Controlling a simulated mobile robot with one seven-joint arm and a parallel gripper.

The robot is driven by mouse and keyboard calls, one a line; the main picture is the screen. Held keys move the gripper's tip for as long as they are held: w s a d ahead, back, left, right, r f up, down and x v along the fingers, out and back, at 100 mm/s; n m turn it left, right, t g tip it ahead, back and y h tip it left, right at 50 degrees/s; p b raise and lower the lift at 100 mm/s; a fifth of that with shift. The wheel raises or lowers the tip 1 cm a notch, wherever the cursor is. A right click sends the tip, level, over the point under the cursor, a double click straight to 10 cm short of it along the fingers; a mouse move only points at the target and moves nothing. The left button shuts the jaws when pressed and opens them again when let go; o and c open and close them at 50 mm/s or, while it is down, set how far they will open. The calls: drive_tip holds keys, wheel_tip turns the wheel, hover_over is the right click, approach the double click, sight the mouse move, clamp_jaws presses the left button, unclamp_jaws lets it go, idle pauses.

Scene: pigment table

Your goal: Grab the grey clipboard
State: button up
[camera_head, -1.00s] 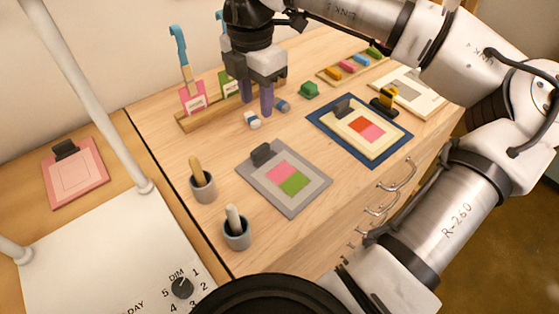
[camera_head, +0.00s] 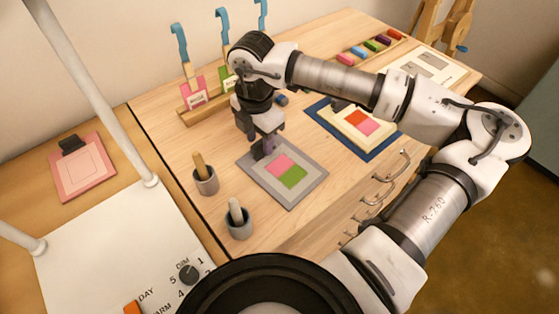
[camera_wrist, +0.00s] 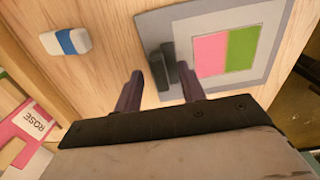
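The grey clipboard (camera_head: 290,203) lies flat on the wooden table, with a pink and a green square on its sheet. In the wrist view the clipboard (camera_wrist: 147,30) is at top right, its dark clip (camera_wrist: 162,66) near the fingertips. My gripper (camera_head: 263,150) is over the clipboard's far left end and hides the clip in the head view. In the wrist view my gripper (camera_wrist: 160,88) is open, its two purple fingers apart on either side of the clip's line. I cannot tell how high the fingertips are above the board.
A blue-and-white eraser (camera_wrist: 66,42) lies beside the clipboard. Two grey cups (camera_head: 205,182) with pestles stand left of it. A blue board (camera_head: 372,153) with a cream clipboard lies to the right. A wooden rack (camera_head: 198,117) with tags stands behind. A pink clipboard (camera_head: 82,190) lies far left.

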clamp_jaws()
idle(0.4)
